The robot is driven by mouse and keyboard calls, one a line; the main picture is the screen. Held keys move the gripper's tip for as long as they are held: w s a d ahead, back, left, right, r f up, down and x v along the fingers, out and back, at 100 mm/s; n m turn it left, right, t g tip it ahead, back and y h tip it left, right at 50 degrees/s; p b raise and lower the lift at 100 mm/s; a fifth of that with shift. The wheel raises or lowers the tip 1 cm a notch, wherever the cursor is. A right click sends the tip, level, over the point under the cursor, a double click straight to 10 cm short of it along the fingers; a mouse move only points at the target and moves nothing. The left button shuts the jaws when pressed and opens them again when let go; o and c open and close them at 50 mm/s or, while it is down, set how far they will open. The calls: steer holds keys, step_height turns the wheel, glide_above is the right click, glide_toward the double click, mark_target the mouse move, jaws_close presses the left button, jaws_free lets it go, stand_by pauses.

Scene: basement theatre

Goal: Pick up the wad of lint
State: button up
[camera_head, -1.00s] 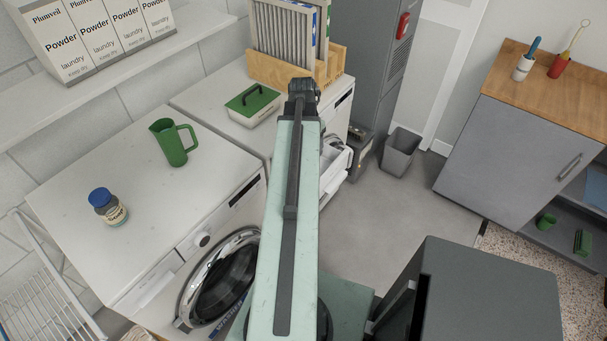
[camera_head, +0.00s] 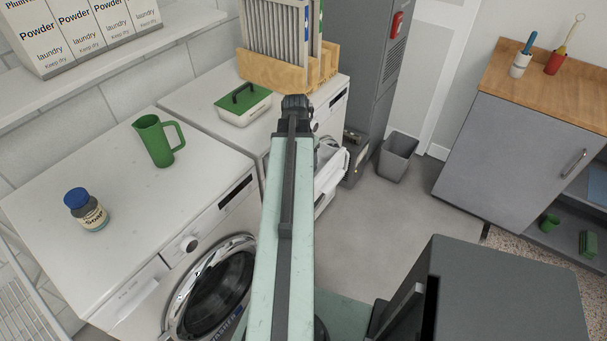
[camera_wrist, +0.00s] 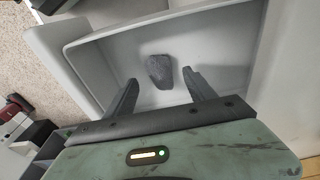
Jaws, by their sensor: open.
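The wad of lint (camera_wrist: 159,71) is a dark grey lump in the wrist view. It lies on the floor of a white open drawer (camera_wrist: 238,48). My gripper (camera_wrist: 160,84) is open, its two dark fingers reaching down into the drawer on either side of the space just below the lint in the picture. The fingers do not touch the lint. In the head view the drawer (camera_head: 329,178) stands out from the right-hand machine, partly behind my arm. The lint and my fingers are hidden there.
A green pitcher (camera_head: 154,142) and a blue-capped jar (camera_head: 85,209) stand on the left machine. A green-lidded box (camera_head: 243,104) and a wooden rack (camera_head: 270,72) are on the right machine. A grey bin (camera_head: 397,155) stands on the floor. The drawer's walls surround my fingers.

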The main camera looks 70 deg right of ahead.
steer(key=f, duration=0.1)
steer(key=f+b, duration=0.1)
steer(key=shift+d+f, duration=0.2)
steer(key=shift+f, duration=0.15)
steer(key=shift+r, duration=0.2)
jaws_close()
step_height(320, 180, up, 10)
steer(key=p, duration=1)
